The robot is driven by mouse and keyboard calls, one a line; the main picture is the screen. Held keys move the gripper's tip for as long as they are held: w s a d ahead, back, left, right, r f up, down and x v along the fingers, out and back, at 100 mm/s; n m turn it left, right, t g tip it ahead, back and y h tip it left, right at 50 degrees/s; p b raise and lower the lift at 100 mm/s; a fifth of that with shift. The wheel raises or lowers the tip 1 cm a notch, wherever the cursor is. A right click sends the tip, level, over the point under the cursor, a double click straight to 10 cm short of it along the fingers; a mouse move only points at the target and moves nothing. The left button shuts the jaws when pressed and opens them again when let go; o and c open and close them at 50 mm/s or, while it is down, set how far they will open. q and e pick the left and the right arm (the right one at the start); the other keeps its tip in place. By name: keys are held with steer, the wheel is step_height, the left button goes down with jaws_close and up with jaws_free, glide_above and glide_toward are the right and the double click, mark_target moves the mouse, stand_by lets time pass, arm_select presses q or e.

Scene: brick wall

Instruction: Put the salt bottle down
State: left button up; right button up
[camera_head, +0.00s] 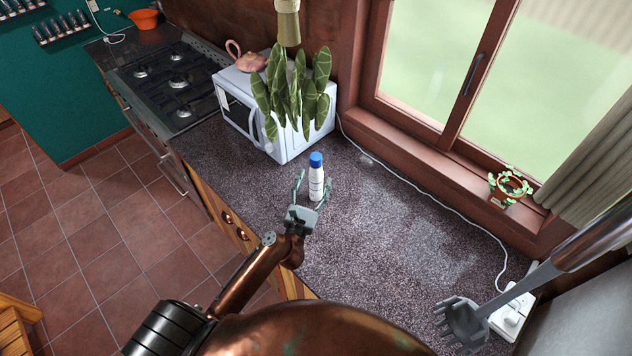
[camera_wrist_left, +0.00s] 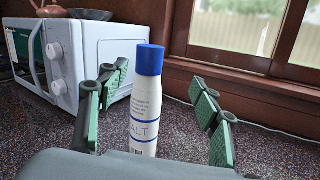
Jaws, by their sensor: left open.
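The salt bottle (camera_head: 316,178) is white with a blue cap and stands upright on the dark speckled counter (camera_head: 370,240), in front of the microwave. It also shows in the left wrist view (camera_wrist_left: 146,110), with part of its lettering readable and its base hidden behind my gripper's body. My left gripper (camera_head: 313,187) is open, with its two fingers apart on either side of the bottle. In the left wrist view the green-padded fingers (camera_wrist_left: 155,120) show clear gaps to the bottle. My right gripper is not in view.
A white microwave (camera_head: 296,145) stands behind the bottle, with a leafy plant (camera_head: 292,90) and a pink teapot (camera_head: 247,60) above it. A stove (camera_head: 172,85) is at the back left. A spaghetti ladle (camera_head: 465,320) is at the lower right.

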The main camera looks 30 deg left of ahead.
mark_target(315, 186)
arm_select(q)
steer(key=f+n, duration=0.1)
steer(key=a+f+n+g, duration=0.1)
steer(key=f+y, duration=0.1)
steer(key=shift+w+a+f+n, duration=0.15)
steer(key=shift+w+f+n, duration=0.1)
steer(key=shift+n, duration=0.15)
step_height(315, 186, down, 7)
steer(key=shift+f+b, duration=0.2)
steer(key=shift+b, duration=1)
steer(key=shift+w+a+r, duration=0.1)
steer(key=shift+w+r, duration=0.15)
steer(key=shift+w, duration=0.2)
steer(key=x, duration=0.6)
steer(key=shift+w+a+f+p, duration=0.1)
steer(key=shift+w+f+p, duration=0.05)
steer(key=shift+w+p, duration=0.15)
steer(key=c, duration=1.6)
